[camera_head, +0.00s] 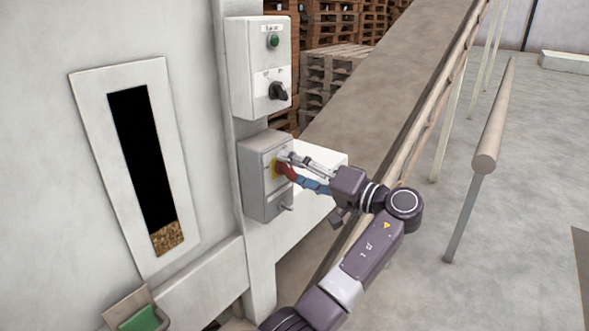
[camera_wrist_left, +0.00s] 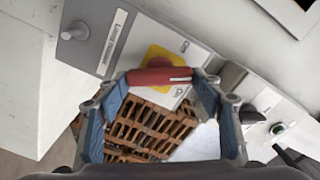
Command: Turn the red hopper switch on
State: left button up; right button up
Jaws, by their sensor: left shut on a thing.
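The red hopper switch (camera_head: 287,171) is a red rotary handle on a yellow plate (camera_head: 275,170), on the front of a grey box (camera_head: 258,194) fixed to the white machine post. My left gripper (camera_head: 284,164) reaches it from the right and is shut on the handle. In the left wrist view the red handle (camera_wrist_left: 160,76) lies across the picture between the two blue-padded fingers (camera_wrist_left: 160,84). A short white mark shows near its right end. Small labels stand on the plate's panel beside the handle, too small to read surely. My right gripper is not in view.
Above is a white box (camera_head: 245,70) with a green button (camera_head: 273,41) and a black knob (camera_head: 278,91). A sloping conveyor (camera_head: 390,95) runs behind my left arm. A post rail (camera_head: 492,120) stands right. Wooden pallets (camera_head: 330,70) are stacked behind.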

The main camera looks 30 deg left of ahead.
pick_arm(q)
jog(key=m+p, duration=0.1)
jog(key=m, duration=0.1)
jog(key=shift+r+m, duration=0.1)
jog(key=shift+m, duration=0.3)
jog(key=shift+m+p, duration=0.8)
jog(key=shift+m, duration=0.7)
jog(key=shift+f+m, duration=0.2)
jog(key=shift+m, duration=0.1)
jog(key=o, duration=1.2)
jog(key=shift+w, duration=0.1)
jog(key=shift+c, duration=0.2)
jog(key=shift+d, duration=0.1)
jog(key=d, duration=1.1)
jog(key=shift+s+d, duration=0.4)
jog(key=shift+s, duration=0.05)
